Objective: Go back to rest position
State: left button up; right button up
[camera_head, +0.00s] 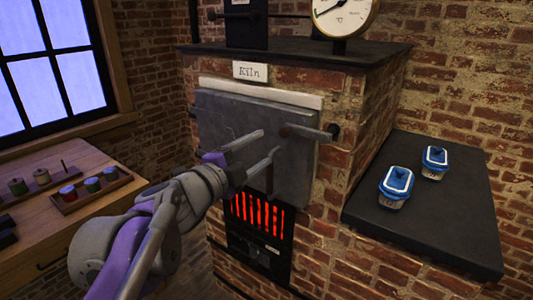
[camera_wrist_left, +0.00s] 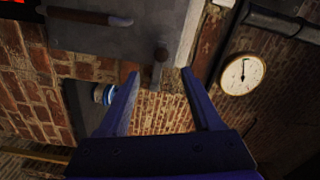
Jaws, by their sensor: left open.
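My left gripper (camera_head: 270,142) is open and empty in front of the grey kiln door (camera_head: 225,115). Its two fingers show spread in the left wrist view (camera_wrist_left: 160,73), with nothing between them. The door covers the front of the brick kiln (camera_head: 375,115). A dark handle (camera_head: 308,132) sticks out near the door's right side; I cannot tell whether a finger touches the door. My right gripper is not in view.
A red-glowing grate (camera_head: 257,215) is below the door. A wooden bench (camera_head: 30,240) with a tray of spools (camera_head: 128,182) stands at left. A dial (camera_head: 340,14) sits on top.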

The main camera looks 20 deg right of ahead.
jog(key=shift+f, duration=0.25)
